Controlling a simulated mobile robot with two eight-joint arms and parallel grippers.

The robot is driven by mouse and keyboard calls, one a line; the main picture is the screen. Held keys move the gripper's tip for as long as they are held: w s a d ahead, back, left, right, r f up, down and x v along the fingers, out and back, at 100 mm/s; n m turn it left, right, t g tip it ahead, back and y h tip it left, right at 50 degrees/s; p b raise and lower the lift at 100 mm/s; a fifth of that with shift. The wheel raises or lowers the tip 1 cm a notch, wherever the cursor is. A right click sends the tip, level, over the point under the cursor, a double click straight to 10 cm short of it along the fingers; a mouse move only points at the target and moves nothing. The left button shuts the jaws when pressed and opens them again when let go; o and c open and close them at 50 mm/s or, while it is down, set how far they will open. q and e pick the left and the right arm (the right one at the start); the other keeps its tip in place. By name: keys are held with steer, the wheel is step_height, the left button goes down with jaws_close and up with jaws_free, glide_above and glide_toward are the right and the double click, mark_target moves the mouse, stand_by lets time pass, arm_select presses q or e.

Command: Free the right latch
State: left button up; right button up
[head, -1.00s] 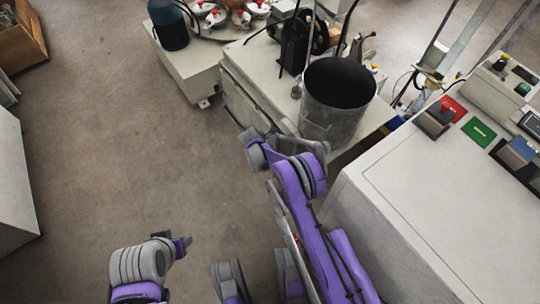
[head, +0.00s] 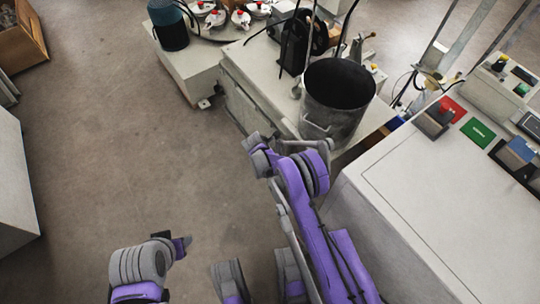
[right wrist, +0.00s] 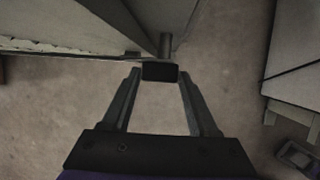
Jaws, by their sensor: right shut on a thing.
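In the right wrist view my right gripper (right wrist: 160,75) is shut on a small black block (right wrist: 160,72), which I take to be the right latch's grip. A short grey rod (right wrist: 166,43) stands just beyond the block, beside the edge of a pale panel (right wrist: 75,20). In the head view my right arm reaches up to the side of the pale bench (head: 243,108), below the metal bucket (head: 345,125). Its fingertips and the latch are hidden there. My left gripper (head: 185,246) is low at the left over the floor, away from the bench. Its jaws are too small to read.
A pale cabinet (head: 430,210) with coloured control panels stands close to the right of my right arm. A dark blue container (head: 168,28) and several white, red-topped vessels stand at the back. A brown box (head: 20,45) is at the far left. The floor at left centre is clear.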

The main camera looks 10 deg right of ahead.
steer(key=shift+s+d+f+m+t+y+b, duration=0.1)
steer(key=shift+s+m+t+y, duration=0.15)
steer(key=shift+t, duration=0.6)
steer(key=shift+s+d+m+t+y+b, duration=0.1)
steer(key=shift+s+m+t+y, duration=0.15)
steer(key=shift+t, duration=0.55)
steer(key=shift+s+d+f+m+t+y+b, duration=0.15)
steer(key=shift+t+y, duration=0.15)
steer(key=shift+t, duration=0.55)
steer(key=shift+r, duration=0.1)
steer(key=o, duration=1.4)
steer(key=p+v, duration=0.2)
steer(key=v, duration=0.9)
steer(key=shift+p, duration=0.4)
steer(key=shift+c, duration=0.3)
